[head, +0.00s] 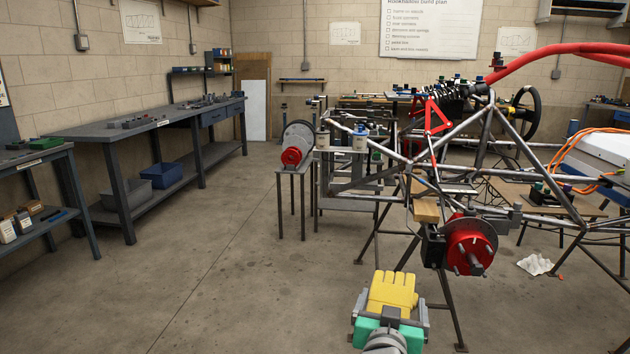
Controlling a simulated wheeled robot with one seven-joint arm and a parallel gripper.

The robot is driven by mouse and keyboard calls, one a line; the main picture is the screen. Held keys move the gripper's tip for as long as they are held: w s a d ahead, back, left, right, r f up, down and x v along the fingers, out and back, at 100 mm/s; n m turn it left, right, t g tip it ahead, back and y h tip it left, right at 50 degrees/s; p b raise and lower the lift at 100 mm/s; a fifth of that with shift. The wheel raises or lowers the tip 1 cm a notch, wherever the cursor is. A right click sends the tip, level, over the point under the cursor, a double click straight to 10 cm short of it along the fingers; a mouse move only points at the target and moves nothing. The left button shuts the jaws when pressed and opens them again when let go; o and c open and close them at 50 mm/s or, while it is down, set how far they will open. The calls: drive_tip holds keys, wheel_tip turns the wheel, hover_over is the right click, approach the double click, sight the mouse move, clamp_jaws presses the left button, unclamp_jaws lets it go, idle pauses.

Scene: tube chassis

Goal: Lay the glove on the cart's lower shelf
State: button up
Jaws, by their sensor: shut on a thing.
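A yellow glove (392,287) is in the lower middle of the head view, its fingers pointing away from me. My gripper (391,304) is shut on it, with a grey finger at each side. The glove is held over the open floor, in front of the chassis; its underside is hidden. At the left edge stands a dark grey two-level unit (36,157) that may be the cart; no wheels show. Its lower shelf (40,234) holds small boxes and a dark item, with some bare surface near the right end.
The tube chassis (480,125) on stands fills the right, with a red hub (470,246) close to my gripper. A long workbench (150,124) runs along the left wall, with blue (161,175) and grey bins below. A white rag (535,264) lies on the floor. The left-centre floor is clear.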

sight(391, 298)
wheel_tip(391, 298, up, 14)
drive_tip(key=w+p, duration=0.2)
drive_tip(key=p, duration=2.2)
drive_tip(key=shift+r, duration=0.2)
drive_tip(key=shift+d+f, duration=0.15)
drive_tip(key=shift+f, duration=0.05)
